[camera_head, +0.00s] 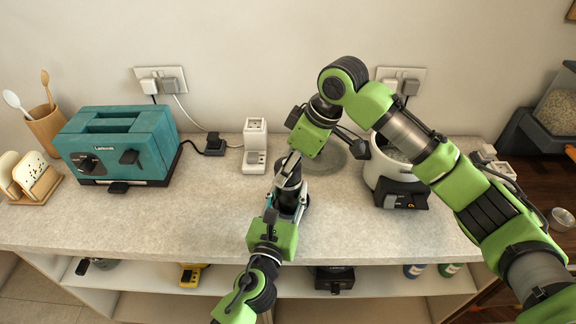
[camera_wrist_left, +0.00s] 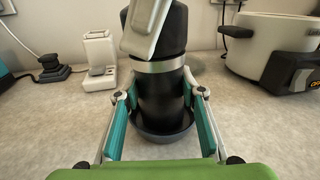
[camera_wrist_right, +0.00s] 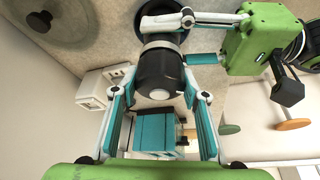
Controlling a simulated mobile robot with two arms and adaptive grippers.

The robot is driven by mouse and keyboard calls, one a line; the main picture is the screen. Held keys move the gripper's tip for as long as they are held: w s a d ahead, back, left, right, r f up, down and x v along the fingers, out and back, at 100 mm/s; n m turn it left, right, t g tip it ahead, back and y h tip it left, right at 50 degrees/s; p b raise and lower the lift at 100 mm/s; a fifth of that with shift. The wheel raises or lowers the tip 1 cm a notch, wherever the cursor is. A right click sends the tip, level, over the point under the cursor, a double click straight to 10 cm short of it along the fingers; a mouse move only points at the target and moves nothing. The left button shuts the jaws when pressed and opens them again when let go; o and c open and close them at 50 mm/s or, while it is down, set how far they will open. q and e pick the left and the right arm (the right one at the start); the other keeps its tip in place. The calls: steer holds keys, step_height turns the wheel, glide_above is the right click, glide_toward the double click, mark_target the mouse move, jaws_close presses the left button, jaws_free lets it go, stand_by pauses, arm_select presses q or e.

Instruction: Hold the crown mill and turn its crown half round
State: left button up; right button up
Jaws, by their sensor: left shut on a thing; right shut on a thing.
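The crown mill (camera_wrist_left: 160,88) is black with a silver band below its black crown (camera_wrist_left: 171,28), and stands upright in a dark round dish or base (camera_wrist_left: 160,137). My left gripper (camera_wrist_left: 162,103) is shut on its lower body from the front; it also shows in the head view (camera_head: 285,203). My right gripper (camera_wrist_right: 160,84) is shut on the crown (camera_wrist_right: 158,72) from above and behind; it also shows in the head view (camera_head: 292,160). In the left wrist view a pale right finger covers part of the crown. The head view mostly hides the mill behind the grippers.
A teal toaster (camera_head: 118,147) stands at the left of the counter. A white cooker (camera_head: 384,165) is at the right, close to my right arm. The counter front left of the mill is clear.

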steer(key=m, duration=0.2)
steer(key=m+t+h, duration=0.1)
steer(key=m, duration=0.1)
steer(key=shift+t, duration=0.3)
steer(key=m+t+h, duration=0.1)
steer(key=m, duration=0.3)
steer(key=m+h, duration=0.1)
steer(key=m, duration=0.1)
steer(key=m+h, duration=0.1)
steer(key=m, duration=0.2)
steer(key=shift+a+t+h, duration=0.1)
steer(key=shift+t+h, duration=0.2)
steer(key=shift+h, duration=0.1)
steer(key=m+h, duration=0.1)
steer(key=m, duration=0.2)
steer(key=m+g+h, duration=0.1)
steer(key=m, duration=0.2)
steer(key=m+h, duration=0.2)
steer(key=m, duration=0.2)
steer(key=shift+g, duration=0.4)
steer(key=m+g, duration=0.1)
steer(key=m, duration=0.3)
steer(key=shift+h, duration=0.4)
steer(key=shift+a+m+g, duration=0.1)
steer(key=shift+m+g, duration=0.8)
steer(key=shift+m, duration=1.1)
